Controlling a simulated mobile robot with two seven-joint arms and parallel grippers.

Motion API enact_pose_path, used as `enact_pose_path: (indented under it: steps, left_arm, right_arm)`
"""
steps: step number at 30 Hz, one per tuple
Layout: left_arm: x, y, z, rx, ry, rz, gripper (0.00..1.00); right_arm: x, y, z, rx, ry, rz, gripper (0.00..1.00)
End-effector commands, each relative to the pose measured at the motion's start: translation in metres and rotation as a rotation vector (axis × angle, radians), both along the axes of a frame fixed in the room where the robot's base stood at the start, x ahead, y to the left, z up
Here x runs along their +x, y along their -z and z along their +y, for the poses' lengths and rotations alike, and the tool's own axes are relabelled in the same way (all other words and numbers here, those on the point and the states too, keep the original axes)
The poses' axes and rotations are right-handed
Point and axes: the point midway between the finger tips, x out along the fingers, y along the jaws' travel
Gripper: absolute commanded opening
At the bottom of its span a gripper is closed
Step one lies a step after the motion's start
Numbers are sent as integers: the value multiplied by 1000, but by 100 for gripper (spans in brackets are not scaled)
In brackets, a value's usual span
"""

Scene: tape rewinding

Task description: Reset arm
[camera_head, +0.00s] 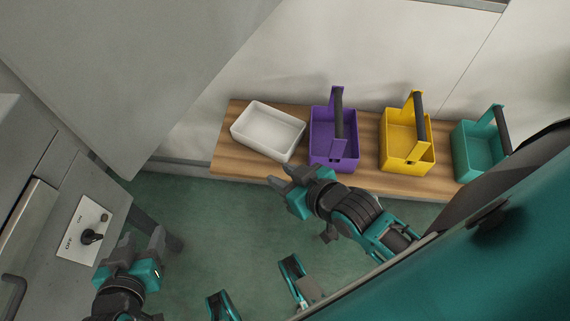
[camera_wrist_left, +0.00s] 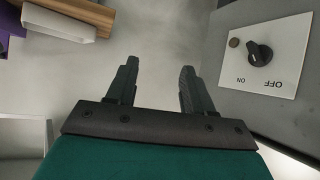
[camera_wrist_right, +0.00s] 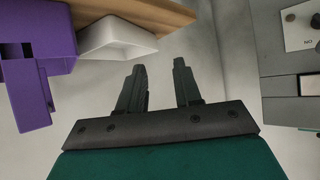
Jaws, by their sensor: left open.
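My left gripper (camera_head: 140,243) is over the floor just right of the grey machine, beside its switch panel. Its two fingers are apart with nothing between them in the left wrist view (camera_wrist_left: 159,72). My right gripper (camera_head: 280,175) is at the front edge of the wooden bench, near the white tray and the purple basket, touching neither as far as I can tell. Its fingers are apart and empty in the right wrist view (camera_wrist_right: 160,68). The black rotary knob (camera_head: 91,236) sits on a white ON/OFF panel; it also shows in the left wrist view (camera_wrist_left: 259,54).
The wooden bench (camera_head: 222,157) holds a white tray (camera_head: 268,130), a purple basket (camera_head: 320,155), a yellow basket (camera_head: 400,160) and a teal basket (camera_head: 470,160). The grey machine (camera_head: 35,270) stands at the left. Green floor (camera_head: 215,225) is clear between the grippers.

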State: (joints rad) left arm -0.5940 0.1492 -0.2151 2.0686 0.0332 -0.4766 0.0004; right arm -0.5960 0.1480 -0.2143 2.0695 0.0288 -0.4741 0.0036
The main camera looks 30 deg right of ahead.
Motion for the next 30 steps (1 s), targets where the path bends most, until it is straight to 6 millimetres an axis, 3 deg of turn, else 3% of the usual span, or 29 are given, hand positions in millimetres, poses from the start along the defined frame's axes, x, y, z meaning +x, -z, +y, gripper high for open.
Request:
enact_pose_path:
  steps: [7,11,18,30]
  left_arm:
    - [0,-5,1,6,4,0,52]
    - [0,-29,4,13,1,-6,52]
    - [-13,-49,24,46,-37,7,52]
    - [-15,-50,29,56,-45,3,50]
  right_arm:
    - [0,-4,-1,-3,-1,0,34]
    - [-3,-23,-7,-14,8,4,34]
    - [-11,-50,-23,-45,33,6,34]
    - [-14,-50,-29,-55,42,4,34]
